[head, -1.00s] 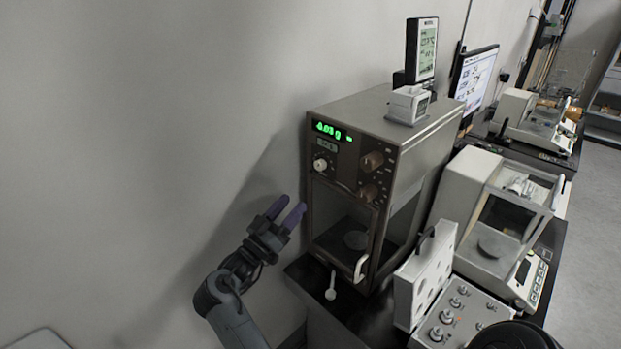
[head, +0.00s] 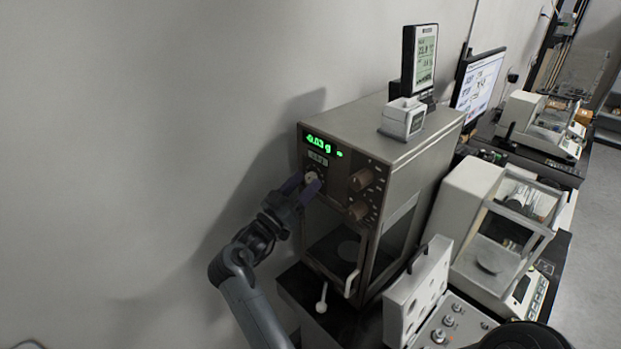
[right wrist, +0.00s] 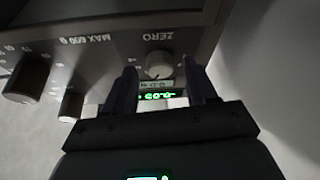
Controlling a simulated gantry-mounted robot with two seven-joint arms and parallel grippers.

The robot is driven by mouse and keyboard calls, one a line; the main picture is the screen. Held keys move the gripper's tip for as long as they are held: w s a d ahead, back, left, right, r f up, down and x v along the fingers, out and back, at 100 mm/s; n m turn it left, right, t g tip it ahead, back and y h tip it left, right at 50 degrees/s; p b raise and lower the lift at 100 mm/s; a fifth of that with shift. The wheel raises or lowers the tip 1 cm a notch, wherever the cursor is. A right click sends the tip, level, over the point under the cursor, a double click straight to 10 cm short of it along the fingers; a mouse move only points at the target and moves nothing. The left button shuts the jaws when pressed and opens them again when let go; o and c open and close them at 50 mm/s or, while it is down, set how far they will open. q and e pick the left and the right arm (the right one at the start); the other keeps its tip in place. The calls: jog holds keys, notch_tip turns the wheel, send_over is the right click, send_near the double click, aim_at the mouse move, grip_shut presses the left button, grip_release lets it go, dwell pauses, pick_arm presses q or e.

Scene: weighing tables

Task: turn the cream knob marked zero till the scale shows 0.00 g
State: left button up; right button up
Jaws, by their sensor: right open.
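The cream knob (head: 311,177) is on the upper left of the brown front panel of the scale (head: 340,165), below the green display (head: 318,143), which reads about -0.03 g. In the right wrist view the knob (right wrist: 158,66) sits by the upside-down word ZERO. My right gripper (head: 302,187) is open in front of the knob. In the right wrist view its two dark fingers (right wrist: 160,70) stand on either side of the knob, with gaps; I cannot tell whether the tips reach its depth. They partly cover the knob in the head view. My left gripper is not in view.
Brown knobs (head: 361,179) sit right of the cream knob. Below is the glass-fronted weighing chamber with a pale handle (head: 351,284). A white spoon-like tool (head: 322,297) is on the dark table. Other balances (head: 480,230) stand to the right. The left side is bare wall.

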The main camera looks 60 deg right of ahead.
jog(key=shift+d+r, duration=0.1)
jog(key=shift+d, duration=0.1)
jog(key=shift+a, duration=0.1)
jog(key=c, duration=1.1)
jog(key=shift+o, duration=0.2)
jog(key=shift+b, duration=0.35)
jog(key=m+g+b, duration=0.1)
jog(key=m+b, duration=0.1)
jog(key=b, duration=0.1)
jog(key=m+g+y+b, duration=0.1)
jog(key=m+b, duration=0.1)
jog(key=b, duration=0.1)
jog(key=m+g+b, duration=0.1)
jog(key=m+b, duration=0.2)
jog(key=shift+w+f+g, duration=0.15)
jog(key=shift+f+g, duration=0.2)
jog(key=shift+g, duration=0.05)
jog(key=shift+r+m+g+y+b, duration=0.1)
jog(key=shift+m+g+y+b, duration=0.25)
jog(key=shift+m+b, duration=0.3)
jog(key=shift+r+m+b, duration=0.15)
jog(key=shift+m+b, duration=0.1)
jog(key=shift+b, duration=0.1)
